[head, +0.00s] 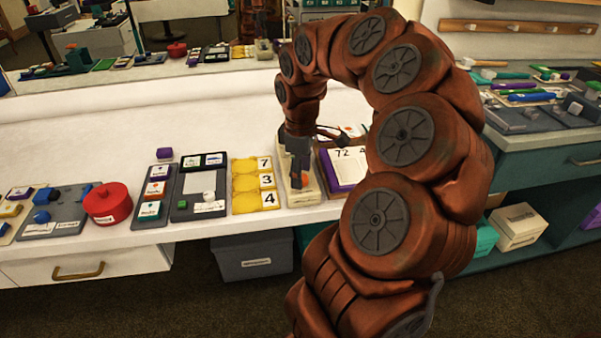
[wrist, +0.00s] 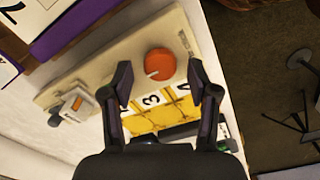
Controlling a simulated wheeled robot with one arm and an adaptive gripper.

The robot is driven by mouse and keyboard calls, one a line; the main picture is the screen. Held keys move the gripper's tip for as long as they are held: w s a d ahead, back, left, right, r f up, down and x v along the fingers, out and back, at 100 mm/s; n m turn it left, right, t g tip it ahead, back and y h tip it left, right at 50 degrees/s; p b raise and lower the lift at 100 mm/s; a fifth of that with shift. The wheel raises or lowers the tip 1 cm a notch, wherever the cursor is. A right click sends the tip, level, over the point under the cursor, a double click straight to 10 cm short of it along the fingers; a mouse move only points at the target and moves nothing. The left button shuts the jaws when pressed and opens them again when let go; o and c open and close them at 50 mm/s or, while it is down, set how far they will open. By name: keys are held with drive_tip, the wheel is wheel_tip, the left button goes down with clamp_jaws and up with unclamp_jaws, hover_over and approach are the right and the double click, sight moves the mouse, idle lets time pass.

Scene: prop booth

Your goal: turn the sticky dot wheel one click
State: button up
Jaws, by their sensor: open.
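An orange round knob (wrist: 160,63) with a white pointer mark sits on a cream board (wrist: 125,57) in the wrist view. It looks like the wheel, but its label is too small to read. My gripper (wrist: 160,76) is open and empty, with one finger on each side of the knob in the picture. Contact with it cannot be told.
A small switch-like part (wrist: 76,104) is on the same board. A yellow number tray (head: 243,205) lies left of it. A purple-edged box with number cards (head: 345,168) stands close on the right.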

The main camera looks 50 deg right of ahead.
wheel_tip(320, 180, up, 11)
drive_tip(key=shift+a+r, duration=0.15)
drive_tip(key=shift+r, duration=0.05)
idle(0.3)
drive_tip(key=shift+a, duration=0.1)
idle(0.5)
drive_tip(key=s+a+f+g, duration=0.1)
drive_tip(key=s+a+f, duration=0.15)
drive_tip(key=a, duration=0.65)
drive_tip(key=s+a+f, duration=0.2)
drive_tip(key=a+f, duration=0.1)
drive_tip(key=a, duration=0.6)
drive_tip(key=s+a+f+m+g, duration=0.1)
drive_tip(key=s+a+f+m, duration=0.3)
drive_tip(key=s, duration=0.3)
drive_tip(key=s+a+f+m+g, duration=0.1)
drive_tip(key=s+a+f, duration=0.4)
drive_tip(key=s, duration=0.2)
wheel_tip(320, 180, up, 17)
drive_tip(key=w+t+p, duration=0.1)
drive_tip(key=p, duration=1.4)
drive_tip(key=shift+a+p, duration=0.15)
drive_tip(key=shift+p, duration=0.25)
drive_tip(key=shift+f, duration=0.1)
